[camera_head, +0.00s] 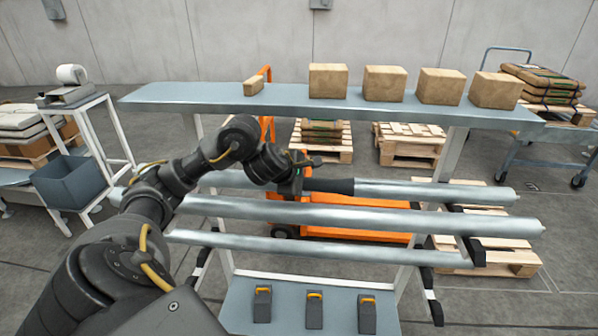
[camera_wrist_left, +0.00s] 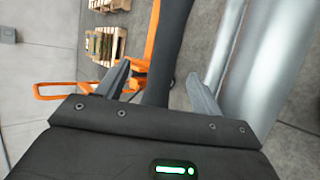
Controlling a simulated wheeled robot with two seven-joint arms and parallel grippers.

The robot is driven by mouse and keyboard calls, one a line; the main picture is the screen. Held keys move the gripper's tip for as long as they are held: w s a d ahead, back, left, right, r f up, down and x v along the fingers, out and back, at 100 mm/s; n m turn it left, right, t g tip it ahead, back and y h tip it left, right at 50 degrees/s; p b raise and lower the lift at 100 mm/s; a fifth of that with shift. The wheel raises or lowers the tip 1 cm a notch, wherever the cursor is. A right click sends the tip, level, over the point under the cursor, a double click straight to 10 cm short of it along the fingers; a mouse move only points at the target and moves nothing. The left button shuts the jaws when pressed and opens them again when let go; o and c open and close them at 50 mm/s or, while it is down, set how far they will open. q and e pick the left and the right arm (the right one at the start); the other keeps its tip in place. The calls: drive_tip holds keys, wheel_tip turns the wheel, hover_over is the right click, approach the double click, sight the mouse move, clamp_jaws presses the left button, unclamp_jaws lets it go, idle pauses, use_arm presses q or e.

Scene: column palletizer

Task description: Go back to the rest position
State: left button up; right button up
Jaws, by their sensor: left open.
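My left arm comes in from the left in the head view and reaches over the metal tubes. My left gripper (camera_head: 296,186) is at the rear tube (camera_head: 430,193), beside its black section (camera_head: 330,186). In the left wrist view the two fingers of the gripper (camera_wrist_left: 160,88) are apart. The black section (camera_wrist_left: 171,45) shows between and beyond them; I cannot tell whether they touch it. Nothing is gripped. My right gripper is not in view.
A grey-blue shelf (camera_head: 200,97) behind the tubes carries several cardboard boxes (camera_head: 328,80). A middle tube (camera_head: 400,217) and front tube (camera_head: 350,250) lie nearer. A lower shelf (camera_head: 285,290) holds yellow-handled blocks (camera_head: 314,310). A grey bin (camera_head: 75,182) stands left; an orange pallet truck (camera_head: 350,236) is behind.

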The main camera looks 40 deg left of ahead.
use_arm(q)
drive_tip(key=p+v, duration=0.1)
drive_tip(key=v, duration=0.4)
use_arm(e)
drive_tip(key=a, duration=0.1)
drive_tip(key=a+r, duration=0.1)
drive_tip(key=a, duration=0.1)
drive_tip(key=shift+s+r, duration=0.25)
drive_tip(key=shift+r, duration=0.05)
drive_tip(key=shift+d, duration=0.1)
